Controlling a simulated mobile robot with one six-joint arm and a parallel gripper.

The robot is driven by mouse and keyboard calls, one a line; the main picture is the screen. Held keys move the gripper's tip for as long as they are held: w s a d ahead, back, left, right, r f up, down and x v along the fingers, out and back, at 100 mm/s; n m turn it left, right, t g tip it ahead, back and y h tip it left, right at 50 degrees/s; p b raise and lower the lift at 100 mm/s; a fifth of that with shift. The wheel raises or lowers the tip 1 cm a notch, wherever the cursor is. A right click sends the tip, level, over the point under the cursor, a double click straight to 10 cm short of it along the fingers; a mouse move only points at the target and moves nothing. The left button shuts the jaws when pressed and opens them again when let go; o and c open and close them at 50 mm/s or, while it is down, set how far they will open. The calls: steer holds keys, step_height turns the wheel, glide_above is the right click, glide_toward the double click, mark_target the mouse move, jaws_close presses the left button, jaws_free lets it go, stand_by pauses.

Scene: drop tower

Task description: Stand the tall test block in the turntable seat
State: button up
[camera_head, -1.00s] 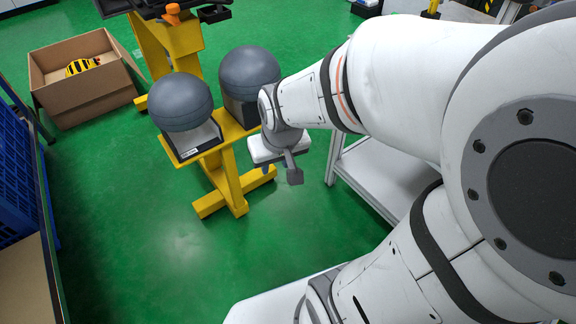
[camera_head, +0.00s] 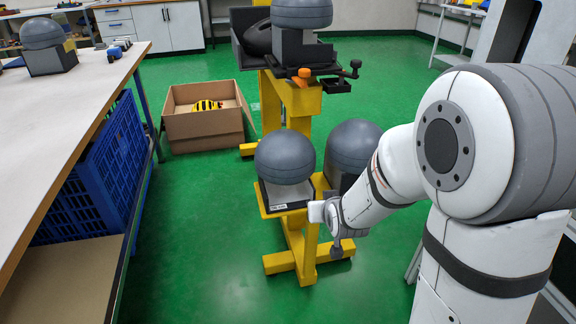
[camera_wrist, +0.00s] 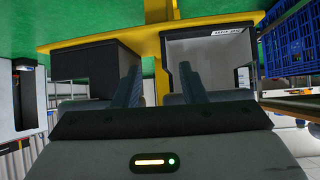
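None of the pieces is clearly identifiable as the tall test block or the turntable seat. On a yellow stand (camera_head: 300,232) are a grey dome (camera_head: 285,152) over a pale labelled base (camera_head: 285,195) and a second grey dome (camera_head: 356,143) over a dark base, partly behind my arm. My gripper (camera_head: 340,247) is at the stand's front right. In the wrist view my gripper (camera_wrist: 160,82) is open, with nothing visible between its fingers. Beyond the fingers are the dark base (camera_wrist: 85,60) at left and the labelled base (camera_wrist: 205,48) at right.
Behind stands another yellow stand (camera_head: 290,100) with a domed grey block (camera_head: 300,14), an orange knob (camera_head: 303,74) and a black handle (camera_head: 350,70). A cardboard box (camera_head: 205,130) holds a striped yellow-black object (camera_head: 207,105). A workbench (camera_head: 70,110) runs along the left. Green floor is clear between.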

mark_target(288, 187)
steer(key=w+a+f+t+y+b, duration=0.1)
steer(key=w+a+t, duration=0.1)
steer(key=w+a, duration=0.1)
steer(key=w+a+f+n+t+y+b, duration=0.1)
steer(key=w+a+t+b, duration=0.1)
steer(key=w, duration=0.3)
steer(key=w+a+f+t+y+b, duration=0.1)
steer(key=w+a+t+b, duration=0.1)
steer(key=w+a+t, duration=0.1)
steer(key=shift+w+a+f, duration=0.2)
steer(key=shift+w+a, duration=0.15)
steer(key=shift+a, duration=0.2)
steer(key=shift+w+a+f, duration=0.15)
steer(key=shift+w+a, duration=0.15)
steer(key=shift+a, duration=0.2)
jaws_close()
stand_by(0.6)
steer(key=shift+r, duration=0.2)
